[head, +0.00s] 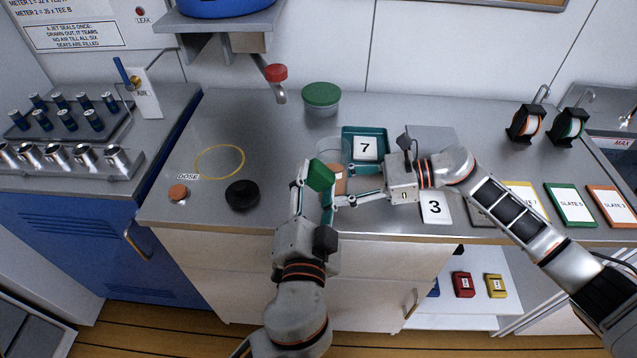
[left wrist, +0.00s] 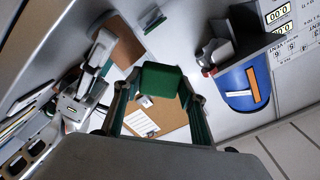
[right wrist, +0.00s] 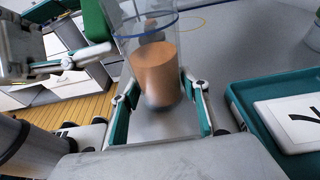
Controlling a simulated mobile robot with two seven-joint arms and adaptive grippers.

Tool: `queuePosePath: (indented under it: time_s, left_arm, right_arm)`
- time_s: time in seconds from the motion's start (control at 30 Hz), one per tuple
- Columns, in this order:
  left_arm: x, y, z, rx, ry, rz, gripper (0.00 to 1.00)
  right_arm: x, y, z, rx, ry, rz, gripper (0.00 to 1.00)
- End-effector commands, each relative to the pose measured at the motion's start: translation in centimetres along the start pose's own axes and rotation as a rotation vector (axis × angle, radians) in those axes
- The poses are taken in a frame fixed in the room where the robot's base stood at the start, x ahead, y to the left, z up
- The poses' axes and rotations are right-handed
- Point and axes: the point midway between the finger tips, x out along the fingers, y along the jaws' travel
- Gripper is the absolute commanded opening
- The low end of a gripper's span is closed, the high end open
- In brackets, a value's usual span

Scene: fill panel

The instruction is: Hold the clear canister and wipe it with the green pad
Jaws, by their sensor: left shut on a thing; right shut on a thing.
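The clear canister (head: 331,150) stands over the counter, with an orange-brown fill inside that shows well in the right wrist view (right wrist: 155,68). My right gripper (head: 338,190) is shut around the canister's lower part, from the right. The green pad (head: 321,176) is held in my left gripper (head: 317,182), which is shut on it, at the near left side of the canister. The pad also shows between the fingers in the left wrist view (left wrist: 160,80) and left of the canister in the right wrist view (right wrist: 97,20). I cannot tell whether pad and canister touch.
A teal tray (head: 381,133) with a 7 card stands just behind the right gripper. A green-lidded tub (head: 321,96) and red-capped spout (head: 276,73) are farther back. Slates (head: 571,204) line the right front.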

Motion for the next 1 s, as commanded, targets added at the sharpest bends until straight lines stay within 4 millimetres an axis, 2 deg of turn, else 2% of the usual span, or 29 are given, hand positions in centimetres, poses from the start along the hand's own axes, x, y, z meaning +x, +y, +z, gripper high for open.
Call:
queuePosePath:
  time_s: [0.03,0.17,0.8,1.0]
  left_arm:
    - [-0.6,0.6,-1.3,-0.036,-0.001,0.015,0.26]
    - [-0.8,0.7,-1.2,-0.037,-0.002,0.016,0.26]
    - [-6.1,0.4,-1.1,-0.034,-0.002,0.012,0.26]
    - [-6.3,0.3,-1.1,-0.033,-0.001,0.009,0.26]
  right_arm:
    - [0.0,-0.1,0.1,-0.001,-0.001,-0.001,0.33]
    - [0.0,-0.1,0.1,-0.001,-0.001,-0.001,0.33]
    - [0.0,-0.1,0.1,-0.001,-0.002,-0.001,0.33]
    - [0.0,-0.1,0.1,-0.001,-0.002,-0.001,0.33]
